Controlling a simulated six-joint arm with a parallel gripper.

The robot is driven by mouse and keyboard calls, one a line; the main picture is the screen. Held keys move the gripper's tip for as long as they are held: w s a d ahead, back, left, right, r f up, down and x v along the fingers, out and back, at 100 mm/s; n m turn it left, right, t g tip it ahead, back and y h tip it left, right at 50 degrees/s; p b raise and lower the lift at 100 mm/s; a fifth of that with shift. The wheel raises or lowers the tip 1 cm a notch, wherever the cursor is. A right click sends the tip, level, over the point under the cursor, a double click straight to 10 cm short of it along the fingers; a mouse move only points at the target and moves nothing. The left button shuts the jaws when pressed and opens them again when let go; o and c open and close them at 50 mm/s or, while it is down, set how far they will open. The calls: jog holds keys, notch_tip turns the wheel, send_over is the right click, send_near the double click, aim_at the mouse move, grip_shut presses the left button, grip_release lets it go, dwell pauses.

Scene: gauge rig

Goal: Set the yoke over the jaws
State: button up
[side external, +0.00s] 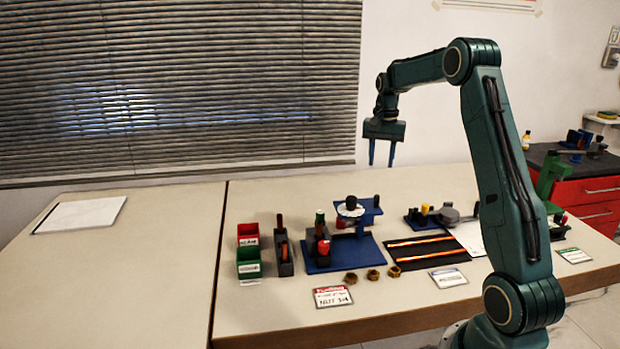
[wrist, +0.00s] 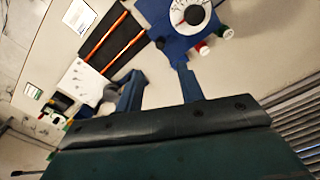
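My gripper (side external: 381,162) hangs high above the back of the table, fingers down, apart and empty. Its two blue fingers also show in the wrist view (wrist: 160,72), with nothing between them. A blue base plate (side external: 345,260) below carries a grey block (side external: 318,240) with a red knob (side external: 323,247) and a green-topped post. A blue bracket with a white dial (side external: 352,212) and black knob stands at the plate's back; the dial also shows in the wrist view (wrist: 190,14). I cannot tell which part is the yoke or which are the jaws.
Red (side external: 248,235) and green (side external: 249,262) bins stand left of the plate. Several brown nuts (side external: 373,274) lie in front. A black mat with orange strips (side external: 418,249) and a grey disc (side external: 448,215) are to the right. The left table is mostly clear.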

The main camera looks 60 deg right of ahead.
aim_at(377, 197)
notch_tip(377, 197, down, 13)
jog(key=shift+r, duration=0.1)
dwell(0.5)
grip_shut()
